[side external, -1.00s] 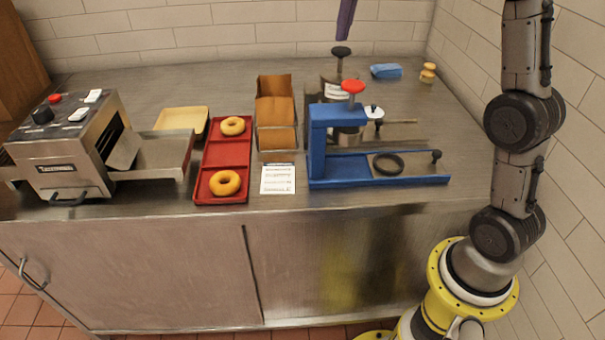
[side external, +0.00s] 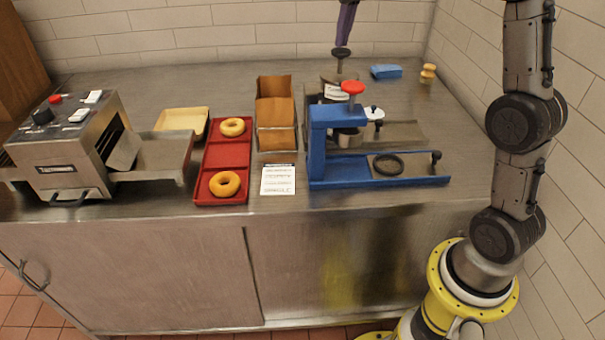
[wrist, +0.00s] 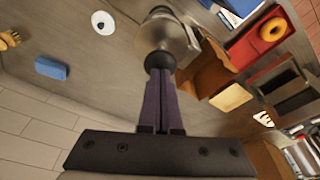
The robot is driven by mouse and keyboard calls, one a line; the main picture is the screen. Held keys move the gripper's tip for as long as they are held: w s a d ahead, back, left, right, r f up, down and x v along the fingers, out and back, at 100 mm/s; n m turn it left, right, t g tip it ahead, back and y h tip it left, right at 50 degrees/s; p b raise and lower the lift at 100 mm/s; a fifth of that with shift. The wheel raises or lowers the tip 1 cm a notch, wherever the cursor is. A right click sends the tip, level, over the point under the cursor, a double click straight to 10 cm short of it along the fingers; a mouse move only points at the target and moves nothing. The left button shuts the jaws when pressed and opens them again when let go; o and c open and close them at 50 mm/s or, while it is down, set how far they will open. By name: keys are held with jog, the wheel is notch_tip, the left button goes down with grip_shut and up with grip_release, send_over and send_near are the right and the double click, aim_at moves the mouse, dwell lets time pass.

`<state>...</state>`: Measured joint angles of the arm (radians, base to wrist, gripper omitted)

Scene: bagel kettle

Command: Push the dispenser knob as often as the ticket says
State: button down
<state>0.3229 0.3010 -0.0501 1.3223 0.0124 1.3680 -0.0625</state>
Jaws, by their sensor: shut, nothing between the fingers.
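The dispenser (side external: 326,92) is a steel pot with a white label, standing behind the blue press. Its black knob (side external: 341,53) sits on a thin stem above the pot. My gripper (side external: 343,46) has purple fingers, pressed together and empty, pointing down with their tips on or just over the knob. In the wrist view the closed fingertips (wrist: 160,73) meet the black knob (wrist: 160,61) and partly hide it. The ticket (side external: 278,179) is a white sheet at the counter's front; its print is too small to read.
A blue press (side external: 322,145) with a red knob (side external: 353,87) stands in front of the dispenser. A blue sponge (side external: 386,71) lies back right.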

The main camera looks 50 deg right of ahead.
aim_at(342, 50)
jog(key=shift+s+x, duration=0.2)
jog(key=shift+x, duration=0.75)
jog(key=shift+s+x, duration=0.2)
jog(key=shift+x, duration=0.7)
jog(key=shift+a+f, duration=0.1)
jog(key=shift+w+v, duration=0.25)
jog(key=shift+v, duration=0.95)
jog(key=shift+w+v, duration=0.25)
jog(key=shift+v, duration=0.9)
jog(key=w+v, duration=0.1)
jog(key=v, duration=0.5)
jog(key=shift+d, duration=0.3)
jog(key=shift+w, duration=0.15)
